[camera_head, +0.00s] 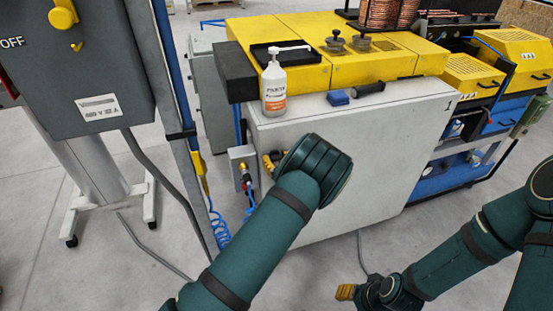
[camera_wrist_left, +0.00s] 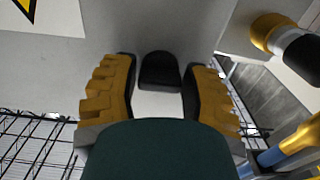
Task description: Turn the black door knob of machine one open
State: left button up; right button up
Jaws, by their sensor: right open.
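The black door knob (camera_wrist_left: 160,72) shows in the left wrist view, against the pale door face. My left gripper (camera_wrist_left: 161,64) has its two yellow, dark-padded fingers on either side of it, apart, with a narrow gap showing at each side. In the head view my left wrist is in front of the white cabinet of machine one (camera_head: 385,135), marked "1", and hides the knob and most of the fingers. My right gripper (camera_head: 345,292) is open, low over the floor at the bottom; only a yellow fingertip shows clearly.
A white pump bottle (camera_head: 274,86) and a blue-and-black tool (camera_head: 355,94) stand on the cabinet's top edge. A grey control box (camera_head: 80,65) with a post is at the left. A yellow-black fitting (camera_wrist_left: 283,38) is right of the knob in the wrist view. Blue hoses hang below.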

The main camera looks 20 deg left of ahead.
pick_arm(q)
jog(key=c, duration=0.5)
jog(key=shift+m, duration=0.3)
jog(key=shift+c, duration=0.2)
jog(key=m+b, duration=0.1)
jog(key=m, duration=0.1)
jog(key=shift+m, duration=0.4)
jog(key=m+b, duration=0.1)
jog(key=m, duration=0.2)
jog(key=shift+m, duration=0.3)
jog(key=m, duration=1)
jog(key=shift+r+m, duration=0.1)
jog(key=shift+m, duration=0.3)
jog(key=o, duration=1.2)
